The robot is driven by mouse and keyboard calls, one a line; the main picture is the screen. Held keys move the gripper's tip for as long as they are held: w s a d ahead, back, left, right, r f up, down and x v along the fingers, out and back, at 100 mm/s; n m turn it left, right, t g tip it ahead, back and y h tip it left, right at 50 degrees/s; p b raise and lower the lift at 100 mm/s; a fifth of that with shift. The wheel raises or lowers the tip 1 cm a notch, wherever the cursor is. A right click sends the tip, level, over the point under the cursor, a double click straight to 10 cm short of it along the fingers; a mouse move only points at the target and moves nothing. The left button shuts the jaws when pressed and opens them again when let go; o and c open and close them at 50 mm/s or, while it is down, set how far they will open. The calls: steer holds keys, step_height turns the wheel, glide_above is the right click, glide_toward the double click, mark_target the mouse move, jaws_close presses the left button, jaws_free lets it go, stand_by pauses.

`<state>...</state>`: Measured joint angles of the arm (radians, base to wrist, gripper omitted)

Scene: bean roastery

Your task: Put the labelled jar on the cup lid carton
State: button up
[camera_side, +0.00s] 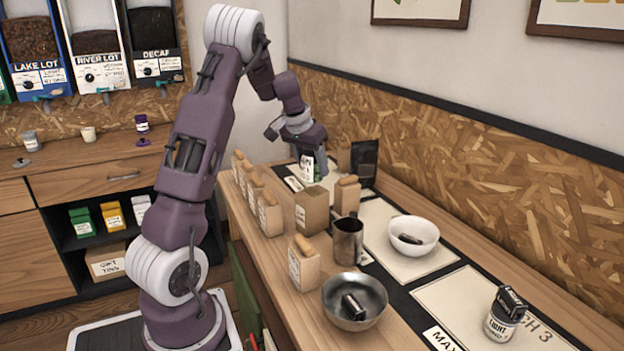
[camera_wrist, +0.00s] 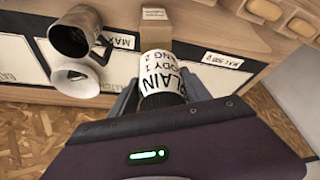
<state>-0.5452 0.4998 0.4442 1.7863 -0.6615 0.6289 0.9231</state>
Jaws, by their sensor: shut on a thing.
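My gripper (camera_side: 308,160) is shut on a jar (camera_side: 307,170) with a white label, held over the far part of the bench. A plain brown cardboard carton (camera_side: 312,209), which looks like the cup lid carton, stands on the bench nearer the side camera. In the wrist view the carton (camera_wrist: 153,33) appears just beyond the jar. The jar is apart from it, and nothing rests on its top.
A steel pitcher (camera_side: 346,240) stands close to the carton, as does a tan bag (camera_side: 347,194). More tan bags line the bench's left edge. A white bowl (camera_side: 413,235), steel bowl (camera_side: 356,299), black pouch (camera_side: 364,160) and another labelled jar (camera_side: 499,326) stand around.

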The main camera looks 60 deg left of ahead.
mark_target(312, 176)
steer(key=shift+f, duration=1.7)
steer(key=shift+f, duration=0.1)
steer(key=o, duration=1.6)
